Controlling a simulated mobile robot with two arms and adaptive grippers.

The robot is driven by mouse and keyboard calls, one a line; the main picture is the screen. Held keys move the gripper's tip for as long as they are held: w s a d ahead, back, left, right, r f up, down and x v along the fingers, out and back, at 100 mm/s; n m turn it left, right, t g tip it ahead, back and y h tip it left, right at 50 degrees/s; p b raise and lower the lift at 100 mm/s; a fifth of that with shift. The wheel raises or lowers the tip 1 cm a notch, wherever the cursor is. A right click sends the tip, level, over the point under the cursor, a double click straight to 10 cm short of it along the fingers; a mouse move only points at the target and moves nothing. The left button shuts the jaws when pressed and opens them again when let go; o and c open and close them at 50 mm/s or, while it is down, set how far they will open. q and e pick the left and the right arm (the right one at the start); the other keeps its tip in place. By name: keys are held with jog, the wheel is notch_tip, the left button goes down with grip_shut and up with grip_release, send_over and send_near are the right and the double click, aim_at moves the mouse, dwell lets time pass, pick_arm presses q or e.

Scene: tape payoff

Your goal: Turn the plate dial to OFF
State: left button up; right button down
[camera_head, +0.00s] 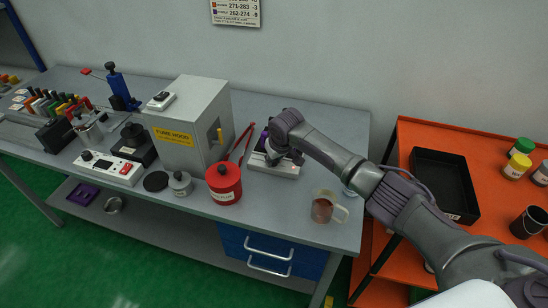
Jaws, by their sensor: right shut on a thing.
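The plate unit (262,166) is a low pale box with a small red light on its front, standing right of the red tub. My right gripper (275,158) reaches over it from the right and is shut at its front face. The plate dial is hidden behind the fingers, so its setting cannot be read. The gripper appears to be on the dial. A purple-topped thing stands behind the gripper, mostly hidden. My left gripper is not in view.
A red tub (224,184) with tongs behind it stands close left of the plate unit. A glass mug of brown liquid (324,207) stands at the front right. A grey fume hood (196,125) is further left. An orange cart (405,145) is at right.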

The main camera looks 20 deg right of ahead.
jog(key=shift+d+n+y, duration=0.1)
jog(key=shift+n+y, duration=0.3)
jog(key=shift+n, duration=0.6)
jog(key=shift+f+n+y+b, duration=0.1)
jog(key=shift+n+y+b, duration=0.2)
jog(key=shift+n, duration=0.6)
jog(key=n+b, duration=0.1)
jog(key=n+g+y+b, duration=0.1)
jog(key=n, duration=0.1)
jog(key=shift+w+d+f+n, duration=0.1)
jog(key=shift+d+n, duration=0.05)
jog(key=shift+n, duration=0.15)
jog(key=n+g+b, duration=0.1)
jog(key=n+b, duration=0.2)
jog(key=n+g+y+b, duration=0.1)
jog(key=n+b, duration=0.2)
jog(key=b, duration=0.1)
jog(key=shift+w+y, duration=0.15)
jog(key=shift+y, duration=0.15)
jog(key=shift+d+n+g+b, duration=0.1)
jog(key=shift+n+g+b, duration=0.4)
jog(key=shift+n+b, duration=0.85)
jog(key=shift+r, duration=0.25)
jog(key=c, duration=0.9)
grip_release()
jog(key=shift+c, duration=0.2)
